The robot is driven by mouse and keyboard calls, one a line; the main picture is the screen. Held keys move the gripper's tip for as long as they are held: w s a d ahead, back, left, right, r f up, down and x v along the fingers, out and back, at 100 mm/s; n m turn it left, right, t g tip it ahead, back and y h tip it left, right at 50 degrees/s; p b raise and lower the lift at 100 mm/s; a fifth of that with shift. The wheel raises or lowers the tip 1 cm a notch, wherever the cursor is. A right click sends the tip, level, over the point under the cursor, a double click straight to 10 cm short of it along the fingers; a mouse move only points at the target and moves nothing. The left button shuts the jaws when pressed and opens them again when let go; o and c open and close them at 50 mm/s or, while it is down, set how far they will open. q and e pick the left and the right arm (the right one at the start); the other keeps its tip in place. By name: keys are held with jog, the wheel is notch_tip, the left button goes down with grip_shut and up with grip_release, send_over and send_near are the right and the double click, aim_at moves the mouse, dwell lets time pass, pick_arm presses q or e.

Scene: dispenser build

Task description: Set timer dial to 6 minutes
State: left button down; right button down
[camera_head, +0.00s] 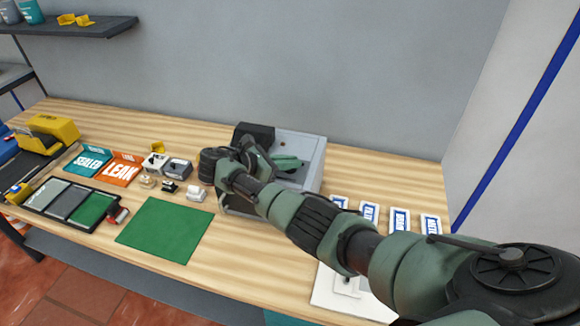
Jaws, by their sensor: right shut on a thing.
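My right arm comes in from the lower right and reaches across the front of a grey box-shaped unit (312,150) on the table. My right gripper (258,162) is at this unit. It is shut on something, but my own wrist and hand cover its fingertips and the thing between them. I cannot make out the timer dial or its setting. A black block (255,131) stands at the unit's back left. My left gripper is not in view.
Left of the unit are small white and grey boxes (178,168), an orange LEAK tray (120,171) and a teal SEALED tray (87,162). A green mat (165,230) lies clear in front. Blue-and-white cards (400,219) lie right of the unit.

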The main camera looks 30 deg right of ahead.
jog(key=shift+m+g, duration=0.4)
jog(key=c, duration=1.5)
grip_release()
jog(key=shift+a, duration=0.1)
jog(key=b+v, duration=0.2)
jog(key=v, duration=0.5)
jog(key=shift+a, duration=0.1)
jog(key=shift+a+r, duration=0.2)
